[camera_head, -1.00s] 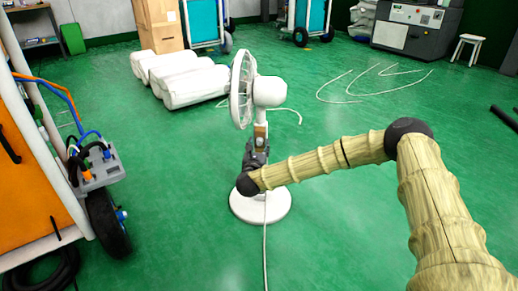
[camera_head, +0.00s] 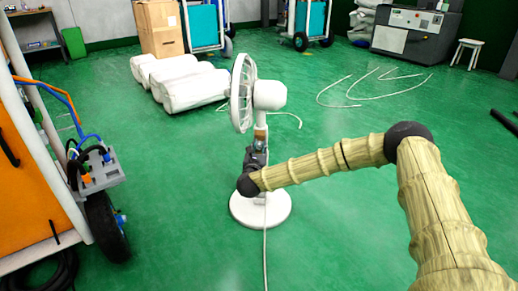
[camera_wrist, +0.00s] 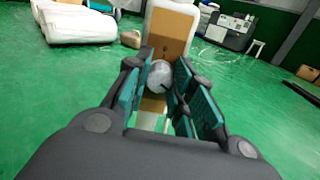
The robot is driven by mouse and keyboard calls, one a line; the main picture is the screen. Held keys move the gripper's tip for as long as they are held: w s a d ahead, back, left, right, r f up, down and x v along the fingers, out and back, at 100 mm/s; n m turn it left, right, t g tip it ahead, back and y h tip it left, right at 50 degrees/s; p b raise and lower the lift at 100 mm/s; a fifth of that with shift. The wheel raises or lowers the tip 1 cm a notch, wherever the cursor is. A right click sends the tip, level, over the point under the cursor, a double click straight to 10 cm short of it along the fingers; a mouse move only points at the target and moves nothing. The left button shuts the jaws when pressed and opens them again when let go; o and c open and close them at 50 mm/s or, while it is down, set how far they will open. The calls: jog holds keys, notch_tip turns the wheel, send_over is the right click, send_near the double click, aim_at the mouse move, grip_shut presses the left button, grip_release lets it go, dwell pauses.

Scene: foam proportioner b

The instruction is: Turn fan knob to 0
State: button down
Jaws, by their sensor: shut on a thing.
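The white fan (camera_head: 266,94) stands on its round white base (camera_head: 243,211) in the middle of the floor, with its head facing left. Its knob (camera_wrist: 160,76) is a round grey dial on a tan panel (camera_wrist: 172,27) on the stand, seen in the wrist view. My gripper (camera_head: 259,148) is at the stand just below the fan head. It also shows in the wrist view (camera_wrist: 161,88), with its teal-padded fingers on both sides of the knob and shut on it. The knob's markings are too small to read.
A white cord (camera_head: 265,250) runs from the fan base toward the front. White rolls (camera_head: 180,82) lie behind to the left. A cart with an orange panel (camera_head: 30,185) stands at the left. The green floor around the fan is mostly clear.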

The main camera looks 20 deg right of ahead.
jog(key=shift+r+n+p, duration=0.1)
jog(key=shift+n+p, duration=0.2)
jog(key=shift+p, duration=0.05)
jog(key=shift+r+n+p, duration=0.15)
jog(key=shift+n+p, duration=0.85)
jog(key=shift+p, duration=0.15)
jog(key=n+p, duration=0.4)
jog(key=shift+n, duration=0.3)
jog(key=n+p, duration=0.3)
jog(key=shift+a+n, duration=0.1)
jog(key=shift+n, duration=0.2)
jog(key=n+p, duration=0.3)
jog(key=shift+n, duration=0.3)
jog(key=n+p, duration=0.2)
jog(key=n, duration=0.1)
jog(key=n+p, duration=0.1)
jog(key=n, duration=0.1)
jog(key=shift+w+f+p, duration=0.1)
jog(key=shift+f+p, duration=0.15)
jog(key=shift+p, duration=0.15)
jog(key=shift+f+n+p, duration=0.2)
jog(key=shift+n+p, duration=0.8)
jog(key=shift+n, duration=1.3)
